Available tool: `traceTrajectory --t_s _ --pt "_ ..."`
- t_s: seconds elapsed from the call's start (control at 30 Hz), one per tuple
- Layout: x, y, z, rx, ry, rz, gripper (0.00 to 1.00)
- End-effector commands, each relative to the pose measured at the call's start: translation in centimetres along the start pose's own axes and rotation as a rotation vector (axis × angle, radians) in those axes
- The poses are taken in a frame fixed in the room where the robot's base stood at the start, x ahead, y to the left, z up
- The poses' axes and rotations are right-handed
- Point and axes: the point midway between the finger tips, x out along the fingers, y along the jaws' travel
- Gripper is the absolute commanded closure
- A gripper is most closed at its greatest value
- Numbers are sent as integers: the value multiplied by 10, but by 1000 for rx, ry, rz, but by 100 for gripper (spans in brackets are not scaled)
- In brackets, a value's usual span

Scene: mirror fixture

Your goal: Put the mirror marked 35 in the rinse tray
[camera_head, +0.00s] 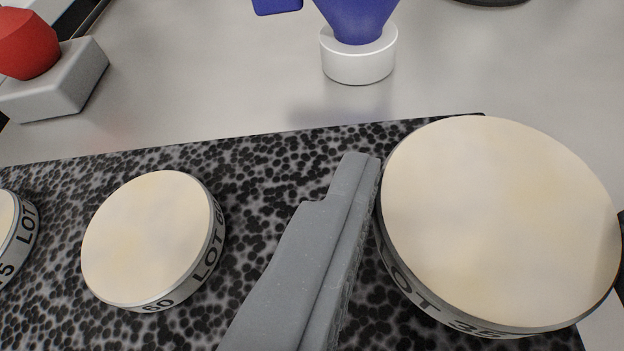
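The mirror marked 35 (500,220) is a round disc with a cream face and a grey rim lettered LOT 35, the number partly hard to read. It fills the right of the view, looks larger than the other discs and overlaps the speckled mat's right edge. My gripper (497,208) is around it: one grey finger lies against its left rim, and a dark sliver at the right picture edge appears to be the other finger. The gripper looks shut on the mirror, which seems raised; its underside is hidden. No rinse tray can be made out.
On the black-and-grey speckled mat (290,160) lie a mirror marked LOT 60 (150,235) and another cut off at left (20,235). Behind stand a blue item in a white round base (358,60) and a red knob on a grey block (60,85). Grey tabletop between them is clear.

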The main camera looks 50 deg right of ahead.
Motion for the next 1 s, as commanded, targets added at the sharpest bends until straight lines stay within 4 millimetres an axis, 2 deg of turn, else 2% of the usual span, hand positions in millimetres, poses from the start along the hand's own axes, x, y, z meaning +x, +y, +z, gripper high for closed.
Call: traceTrajectory --t_s 0.4,0.6,1.0 --pt "12 -22 2 -3 1 3 67" --pt "21 -21 26 -2 2 1 67" --pt "22 -21 27 -2 2 1 67"
